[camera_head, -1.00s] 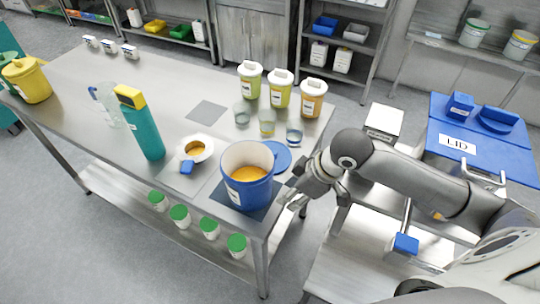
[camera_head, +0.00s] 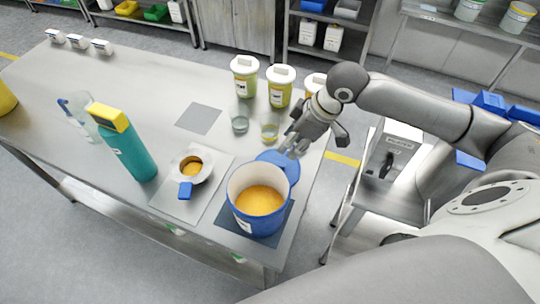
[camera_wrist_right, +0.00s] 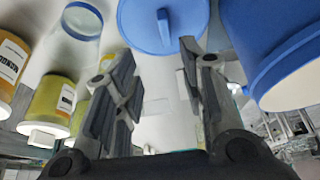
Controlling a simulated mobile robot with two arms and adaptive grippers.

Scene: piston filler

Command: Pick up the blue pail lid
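The blue pail lid (camera_head: 291,166) lies on the table behind the blue pail (camera_head: 238,215), partly hidden by it and by the gripper. The white-lined pail is open and holds orange-yellow contents. My right gripper (camera_head: 290,146) is just behind the lid, fingers toward it. In the right wrist view, the open, empty fingers of this gripper (camera_wrist_right: 155,85) point toward the lid (camera_wrist_right: 140,22), whose upright fin-like handle shows near the fingertips. The pail (camera_wrist_right: 285,60) is at the right there. I see no contact with the lid. My left gripper is out of view.
Glass cups (camera_head: 240,124) and lidded tubs (camera_head: 245,76) stand close behind the right gripper. A teal bottle (camera_head: 128,145) and a metal funnel-like dish (camera_head: 193,166) stand left of the pail. The table's right edge is close to the lid.

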